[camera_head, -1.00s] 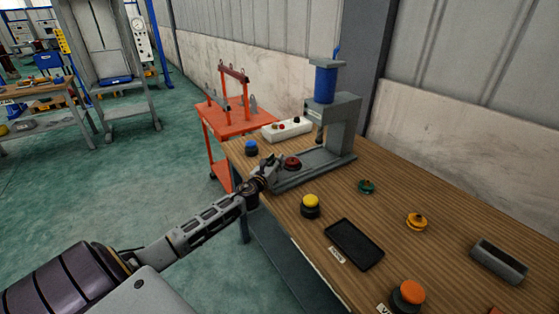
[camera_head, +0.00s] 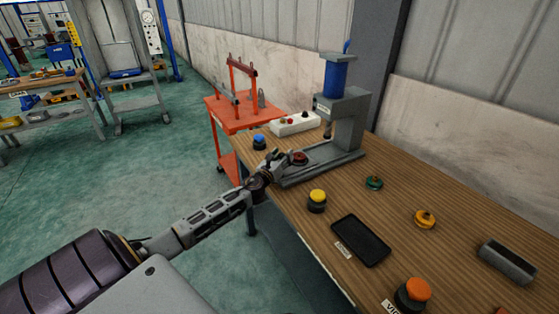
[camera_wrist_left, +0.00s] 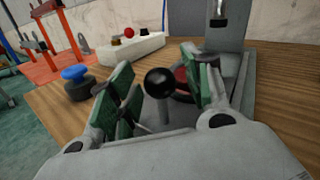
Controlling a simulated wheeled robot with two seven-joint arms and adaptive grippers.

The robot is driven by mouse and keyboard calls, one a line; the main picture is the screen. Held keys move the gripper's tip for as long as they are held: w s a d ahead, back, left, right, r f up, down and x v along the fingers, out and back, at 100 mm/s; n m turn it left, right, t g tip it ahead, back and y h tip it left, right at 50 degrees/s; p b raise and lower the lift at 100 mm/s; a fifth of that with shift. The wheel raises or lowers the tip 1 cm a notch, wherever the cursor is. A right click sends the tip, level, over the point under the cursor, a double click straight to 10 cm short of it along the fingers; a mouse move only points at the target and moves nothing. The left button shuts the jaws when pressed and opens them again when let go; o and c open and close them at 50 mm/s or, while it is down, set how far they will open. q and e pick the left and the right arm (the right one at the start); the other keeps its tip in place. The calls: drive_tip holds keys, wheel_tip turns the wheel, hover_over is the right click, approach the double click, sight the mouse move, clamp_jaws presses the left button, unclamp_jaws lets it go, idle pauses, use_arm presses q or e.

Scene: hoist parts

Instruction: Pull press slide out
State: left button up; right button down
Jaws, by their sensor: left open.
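The grey press (camera_head: 346,128) with a blue cylinder on top stands at the back of the wooden table. Its slide lies low along the base, with a dark red round part (camera_head: 299,158) on it, partly hidden behind a finger in the left wrist view (camera_wrist_left: 182,78). A black ball knob (camera_wrist_left: 160,82) on a thin post stands at the slide's near end. My left gripper (camera_head: 279,160) is at that end. In the left wrist view its green-padded fingers are open, one on each side of the knob, with visible gaps. My right gripper is not in view.
A blue button (camera_head: 260,141), a yellow button (camera_head: 317,199) and a white control box (camera_head: 296,123) are near the press. A black tray (camera_head: 360,240) lies nearer. An orange cart (camera_head: 232,118) stands behind. The floor left of the table is clear.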

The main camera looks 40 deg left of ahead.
use_arm(q)
drive_tip(key=shift+s+d+f, duration=0.1)
drive_tip(key=shift+s+d, duration=0.05)
drive_tip(key=shift+s, duration=0.6)
drive_tip(key=s+d, duration=0.2)
drive_tip(key=s, duration=0.8)
idle(0.4)
drive_tip(key=shift+s, duration=0.1)
idle(0.3)
